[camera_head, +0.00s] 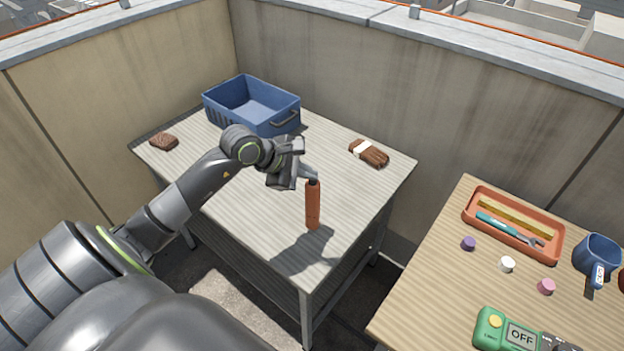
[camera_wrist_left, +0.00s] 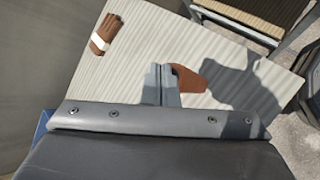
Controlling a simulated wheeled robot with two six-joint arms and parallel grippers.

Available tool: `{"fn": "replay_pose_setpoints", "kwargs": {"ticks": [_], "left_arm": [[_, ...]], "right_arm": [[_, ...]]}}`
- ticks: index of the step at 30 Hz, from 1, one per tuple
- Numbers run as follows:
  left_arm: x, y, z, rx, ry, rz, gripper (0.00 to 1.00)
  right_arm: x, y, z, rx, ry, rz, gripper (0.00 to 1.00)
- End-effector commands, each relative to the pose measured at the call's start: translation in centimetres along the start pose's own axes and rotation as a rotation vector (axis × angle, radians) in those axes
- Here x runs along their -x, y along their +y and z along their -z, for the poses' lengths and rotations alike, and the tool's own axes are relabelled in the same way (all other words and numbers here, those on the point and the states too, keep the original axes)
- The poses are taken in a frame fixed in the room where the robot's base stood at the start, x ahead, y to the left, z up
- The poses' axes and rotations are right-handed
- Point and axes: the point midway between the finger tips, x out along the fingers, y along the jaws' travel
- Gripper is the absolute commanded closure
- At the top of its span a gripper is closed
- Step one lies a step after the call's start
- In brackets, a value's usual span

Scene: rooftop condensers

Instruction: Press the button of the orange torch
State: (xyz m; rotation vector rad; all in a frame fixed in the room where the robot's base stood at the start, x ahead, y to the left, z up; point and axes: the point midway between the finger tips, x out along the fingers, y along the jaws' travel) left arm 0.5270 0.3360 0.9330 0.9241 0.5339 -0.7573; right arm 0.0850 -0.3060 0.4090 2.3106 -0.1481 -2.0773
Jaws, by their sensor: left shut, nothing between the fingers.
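The orange torch (camera_head: 313,205) stands upright on the grey slatted table in the head view, near the table's front right edge. Its top end is dark. My left gripper (camera_head: 312,175) is shut and empty, with its fingertips at the torch's top. Whether they touch it I cannot tell. In the left wrist view the shut fingers (camera_wrist_left: 163,84) lie in front of the torch (camera_wrist_left: 188,79), which is partly hidden behind them. The torch's button cannot be made out in either view. My right gripper is not in view.
A blue crate (camera_head: 221,110), brown gloves (camera_head: 369,153) and a brown block (camera_head: 163,141) are on the same table (camera_head: 250,215). A wooden table (camera_head: 430,290) at right holds an orange tray (camera_head: 470,215), a blue mug (camera_head: 597,254), a green meter (camera_head: 490,325) and small caps. Walls stand behind.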

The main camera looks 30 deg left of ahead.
Motion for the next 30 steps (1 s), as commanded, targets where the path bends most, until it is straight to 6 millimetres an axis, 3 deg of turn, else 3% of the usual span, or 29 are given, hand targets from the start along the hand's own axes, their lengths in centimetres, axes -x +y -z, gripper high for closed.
{"fn": "replay_pose_setpoints", "kwargs": {"ticks": [17, 30], "left_arm": [[0.9, 0.7, -0.6, -0.001, 0.000, 0.000, 1.00], [3.9, 2.9, -2.8, -0.002, 0.000, -0.001, 1.00]], "right_arm": [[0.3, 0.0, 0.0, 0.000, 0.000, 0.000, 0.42], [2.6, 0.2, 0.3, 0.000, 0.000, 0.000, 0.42]]}}
